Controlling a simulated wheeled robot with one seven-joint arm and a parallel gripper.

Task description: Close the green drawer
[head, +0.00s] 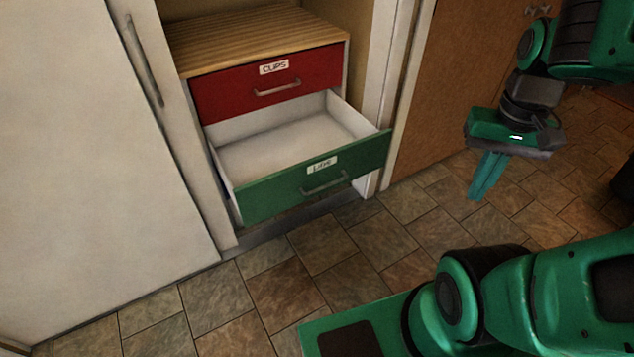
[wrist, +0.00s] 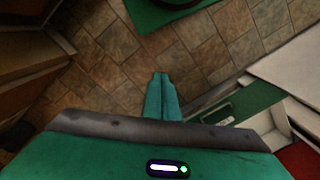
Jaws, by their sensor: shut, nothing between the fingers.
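The green drawer (head: 300,181) is pulled well out below a red drawer in the head view. Its front has a white label and a metal handle (head: 325,184). The white inside of the drawer looks empty. In the wrist view the green drawer (wrist: 243,103) shows at the right. My gripper (head: 484,176) is shut and empty, with its fingers pointing down, to the right of the drawer and apart from it. Its closed fingertips (wrist: 161,78) also show over the floor in the wrist view.
The red drawer (head: 266,82) is shut under a wooden top (head: 250,35). A white door (head: 90,140) stands at the left and a brown wooden door (head: 460,75) at the back right. The tiled floor (head: 345,240) before the drawer is clear.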

